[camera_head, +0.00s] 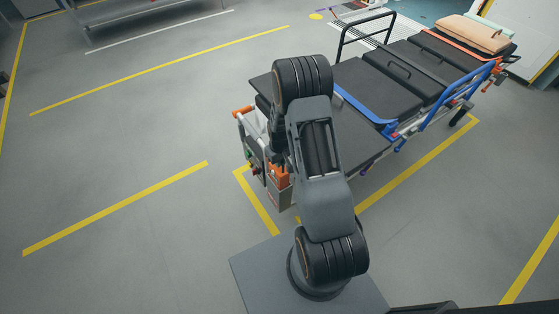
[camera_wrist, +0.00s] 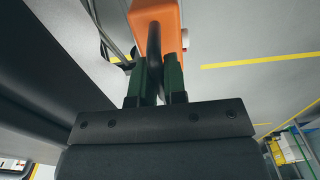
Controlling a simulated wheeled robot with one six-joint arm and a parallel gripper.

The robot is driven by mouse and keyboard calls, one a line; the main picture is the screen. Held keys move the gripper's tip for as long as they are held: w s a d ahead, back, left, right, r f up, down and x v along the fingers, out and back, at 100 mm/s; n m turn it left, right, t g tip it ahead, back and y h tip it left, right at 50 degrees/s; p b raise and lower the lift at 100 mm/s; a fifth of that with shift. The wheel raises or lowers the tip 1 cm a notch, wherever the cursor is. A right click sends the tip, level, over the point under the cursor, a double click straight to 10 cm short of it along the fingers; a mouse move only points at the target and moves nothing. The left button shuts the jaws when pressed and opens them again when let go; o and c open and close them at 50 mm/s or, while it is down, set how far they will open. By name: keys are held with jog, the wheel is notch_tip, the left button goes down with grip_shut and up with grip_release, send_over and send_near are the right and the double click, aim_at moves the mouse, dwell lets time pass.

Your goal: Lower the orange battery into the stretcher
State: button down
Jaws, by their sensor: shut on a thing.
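The orange battery (camera_head: 279,176) shows in the head view at the near left end of the stretcher, partly hidden by my arm. The stretcher (camera_head: 385,86) has black pads and blue side rails and runs toward the upper right. In the wrist view my gripper (camera_wrist: 156,68) has two green fingers closed on a dark strap or handle of the battery (camera_wrist: 163,12), whose orange body sits just beyond the fingertips. The battery is beside a grey frame at the stretcher's end. I cannot tell whether it touches the stretcher; its lower part and the receiving slot are hidden.
A folded tan blanket (camera_head: 473,33) lies on the stretcher's far end. A black hoop rail (camera_head: 362,30) rises at its left side. Yellow lines (camera_head: 115,208) mark the grey floor, which is clear on the left. A metal rack (camera_head: 140,12) stands at the upper left.

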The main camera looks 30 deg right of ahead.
aim_at(279, 171)
jog(key=shift+f+b, duration=2.8)
jog(key=shift+f, duration=0.55)
jog(key=c, duration=1.1)
grip_release()
notch_tip(279, 171, up, 14)
jog(key=shift+f+p, duration=0.1)
jog(key=shift+p, duration=0.6)
jog(key=s+a+r+t+p, duration=0.1)
jog(key=s+a+r+p, duration=0.2)
jog(key=r, duration=0.6)
jog(key=s+a+r+t+p, duration=0.1)
jog(key=s+a+r+p, duration=0.1)
jog(key=s+r, duration=0.5)
jog(key=s+a+r+m+t+p, duration=0.1)
jog(key=s+a+r+p, duration=0.2)
jog(key=r, duration=0.9)
jog(key=s+a, duration=0.1)
jog(key=s, duration=0.2)
jog(key=shift+a+t+p, duration=0.3)
jog(key=shift+a+p, duration=0.05)
